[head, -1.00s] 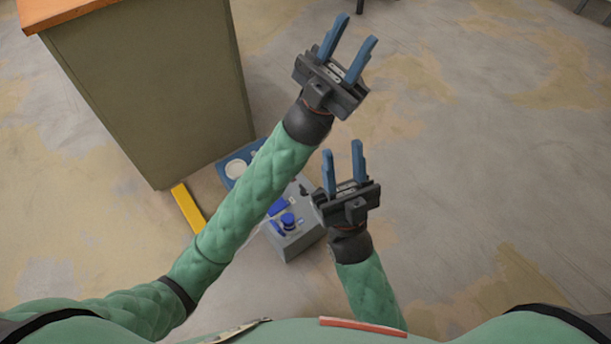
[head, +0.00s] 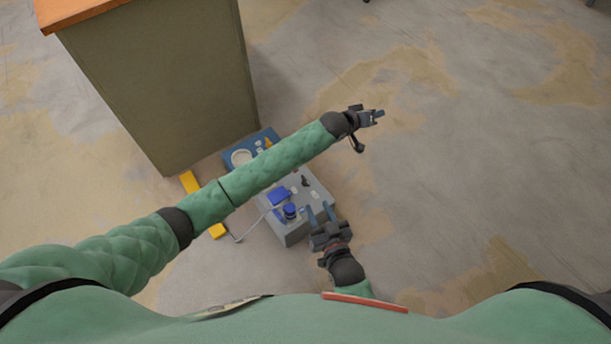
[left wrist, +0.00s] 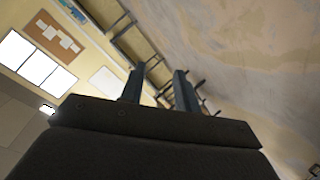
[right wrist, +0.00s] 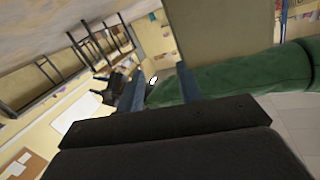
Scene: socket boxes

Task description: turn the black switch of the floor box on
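The grey floor box (head: 293,233) stands on the floor in the head view, with blue parts (head: 280,196) on its top. A small dark part that looks like the black switch (head: 304,181) shows on its top; its position cannot be read. My right gripper (head: 320,212) is at the box's near right side, its two fingers apart and nothing between them; whether it touches the box is unclear. My left gripper (head: 378,114) is beyond the box to the upper right, seen edge-on. Its fingers are apart and empty in the left wrist view (left wrist: 158,85). Neither wrist view shows the box.
A cabinet (head: 160,90) with an orange top stands at upper left. A blue box (head: 266,134) with a white disc lies behind the grey box, partly under my left arm. A yellow bar (head: 189,182) and a thin bent rod (head: 237,238) lie left. Floor at right is clear.

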